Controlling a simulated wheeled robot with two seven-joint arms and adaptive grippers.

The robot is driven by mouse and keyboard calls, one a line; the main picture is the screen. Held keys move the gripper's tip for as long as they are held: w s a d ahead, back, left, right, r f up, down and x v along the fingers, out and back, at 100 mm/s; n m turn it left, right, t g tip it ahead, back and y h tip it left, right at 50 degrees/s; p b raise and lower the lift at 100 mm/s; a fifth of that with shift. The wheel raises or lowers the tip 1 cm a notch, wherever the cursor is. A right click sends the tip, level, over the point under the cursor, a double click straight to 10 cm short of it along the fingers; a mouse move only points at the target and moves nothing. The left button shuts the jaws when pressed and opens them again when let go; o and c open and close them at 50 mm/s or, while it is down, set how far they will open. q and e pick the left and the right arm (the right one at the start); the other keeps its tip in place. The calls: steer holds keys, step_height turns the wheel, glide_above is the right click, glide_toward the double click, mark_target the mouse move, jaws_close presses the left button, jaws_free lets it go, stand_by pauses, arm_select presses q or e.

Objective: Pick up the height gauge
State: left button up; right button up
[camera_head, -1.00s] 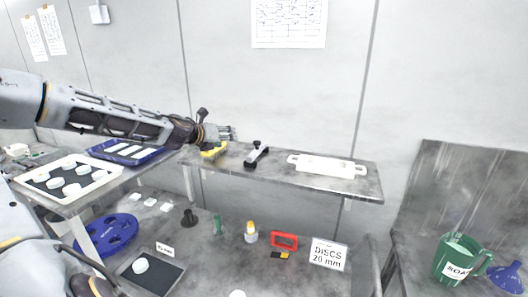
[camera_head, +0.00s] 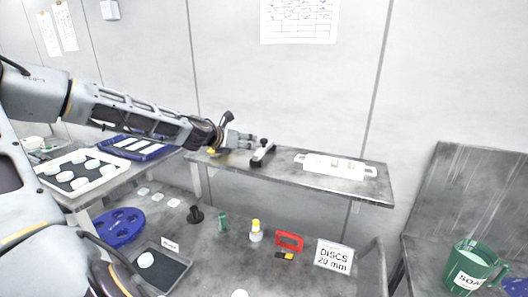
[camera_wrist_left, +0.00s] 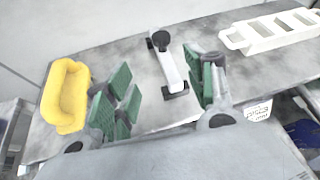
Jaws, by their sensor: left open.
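What looks like the height gauge (camera_head: 263,153), a light grey bar with a black knob and black feet, stands on the raised grey shelf (camera_head: 335,182). In the left wrist view the gauge (camera_wrist_left: 168,66) shows beyond and between the fingers, its near foot closest to me. My left gripper (camera_head: 248,142) reaches in from the left, just beside the gauge in the head view. In the wrist view my left gripper (camera_wrist_left: 163,92) is open and empty, its green pads wide apart. Contact with the gauge is not visible. My right gripper is not in view.
A yellow piece (camera_wrist_left: 65,97) lies on the shelf left of the fingers. A white tray with handles (camera_head: 336,167) lies to the right. Below are a red frame (camera_head: 289,241), a small bottle (camera_head: 255,232) and a discs sign (camera_head: 333,257). Bare shelf separates gauge and tray.

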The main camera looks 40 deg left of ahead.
mark_target(263, 147)
arm_select(q)
steer(key=shift+m, duration=0.8)
steer(key=shift+w, duration=0.1)
steer(key=shift+p+x, duration=0.55)
steer(key=shift+x, duration=3.65)
steer(key=shift+f, duration=0.1)
steer(key=shift+w+f, duration=0.1)
steer(key=shift+w, duration=0.05)
steer(key=shift+p+x, duration=0.3)
steer(key=shift+x, duration=2.1)
steer(key=shift+d+f, duration=0.15)
steer(key=shift+f, duration=0.05)
